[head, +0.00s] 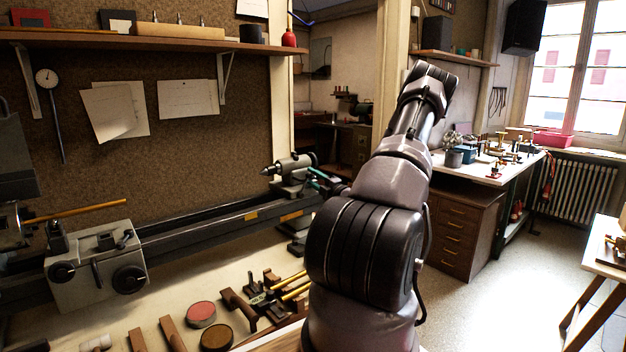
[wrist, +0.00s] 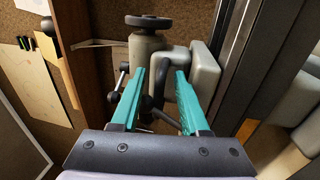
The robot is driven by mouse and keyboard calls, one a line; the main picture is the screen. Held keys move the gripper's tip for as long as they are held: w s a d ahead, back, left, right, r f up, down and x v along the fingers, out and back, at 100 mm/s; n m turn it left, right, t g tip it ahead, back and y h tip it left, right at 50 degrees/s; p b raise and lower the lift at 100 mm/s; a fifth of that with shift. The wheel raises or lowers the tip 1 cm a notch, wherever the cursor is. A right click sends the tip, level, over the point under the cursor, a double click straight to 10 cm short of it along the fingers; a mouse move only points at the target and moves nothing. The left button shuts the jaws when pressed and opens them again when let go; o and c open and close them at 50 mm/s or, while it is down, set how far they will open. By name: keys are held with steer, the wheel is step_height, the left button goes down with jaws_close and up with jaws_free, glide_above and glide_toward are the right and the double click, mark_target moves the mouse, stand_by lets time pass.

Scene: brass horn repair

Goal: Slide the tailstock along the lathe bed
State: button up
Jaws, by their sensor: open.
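The grey tailstock (head: 290,165) sits on the right part of the long dark lathe bed (head: 210,225) in the head view. In the wrist view the tailstock (wrist: 147,55) fills the upper middle, with a dark handwheel at its top end. My gripper (wrist: 159,80) is open, its two teal fingers reaching toward the tailstock. A dark curved lever (wrist: 160,88) shows between the fingers; I cannot tell whether they touch it. In the head view my gripper (head: 319,178) is just right of the tailstock, partly hidden by my arm. The bed rails (wrist: 247,60) run along the right of the wrist view.
The lathe carriage (head: 97,265) stands far left on the bed, with open bed between it and the tailstock. Wooden tools and round tins (head: 201,314) lie on the bench in front. A wall shelf (head: 150,40) runs above.

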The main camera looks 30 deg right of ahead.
jaws_close()
steer(key=shift+d, duration=0.1)
stand_by(1.3)
